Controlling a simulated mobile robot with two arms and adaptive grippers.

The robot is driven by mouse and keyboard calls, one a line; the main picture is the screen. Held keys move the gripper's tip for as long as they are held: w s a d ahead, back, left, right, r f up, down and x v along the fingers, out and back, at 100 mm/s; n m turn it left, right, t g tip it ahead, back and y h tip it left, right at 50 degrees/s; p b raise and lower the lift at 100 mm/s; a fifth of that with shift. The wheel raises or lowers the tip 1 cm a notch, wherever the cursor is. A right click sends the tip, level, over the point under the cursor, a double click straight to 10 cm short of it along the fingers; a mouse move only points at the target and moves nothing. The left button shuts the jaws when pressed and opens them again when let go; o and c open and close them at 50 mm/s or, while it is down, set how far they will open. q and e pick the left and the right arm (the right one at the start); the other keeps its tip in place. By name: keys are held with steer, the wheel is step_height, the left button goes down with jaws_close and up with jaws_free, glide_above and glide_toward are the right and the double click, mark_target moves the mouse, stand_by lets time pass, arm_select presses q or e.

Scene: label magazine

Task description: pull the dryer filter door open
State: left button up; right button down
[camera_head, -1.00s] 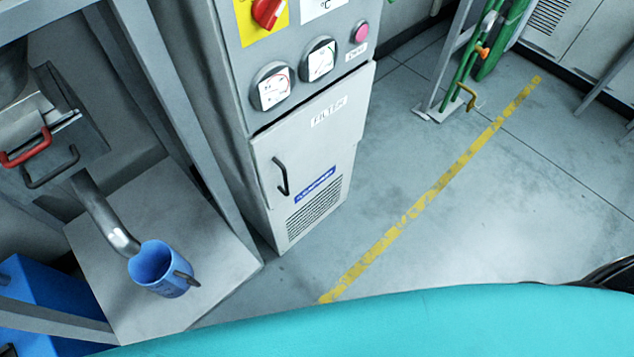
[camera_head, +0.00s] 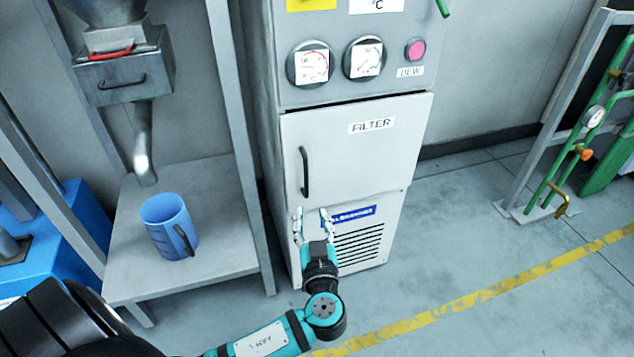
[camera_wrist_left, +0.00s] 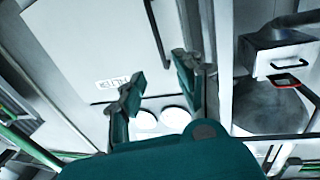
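The filter door (camera_head: 375,155) is a light grey panel labelled FILTER on the front of the dryer cabinet, and it looks closed. Its black vertical handle (camera_head: 304,172) is on the door's left side. My left gripper (camera_head: 312,212) is in front of the cabinet, just below the handle, with its fingers apart and nothing between them. The left wrist view shows the open fingers (camera_wrist_left: 158,82), with the handle (camera_wrist_left: 157,18) ahead of them and apart from them, and the filter door (camera_wrist_left: 95,40) on the left. My right gripper is not in view.
Gauges (camera_head: 310,65) and a pink button (camera_head: 415,49) are above the door. At left, a blue jug (camera_head: 167,225) stands on a grey shelf (camera_head: 225,255) beside the cabinet. A green pipe frame (camera_head: 560,165) stands at right. The floor right of the cabinet is clear.

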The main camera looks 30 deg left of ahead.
mark_target(306, 177)
arm_select(q)
steer(key=x, duration=1.5)
steer(key=shift+a, duration=0.1)
jaws_close()
steer(key=shift+f, duration=0.1)
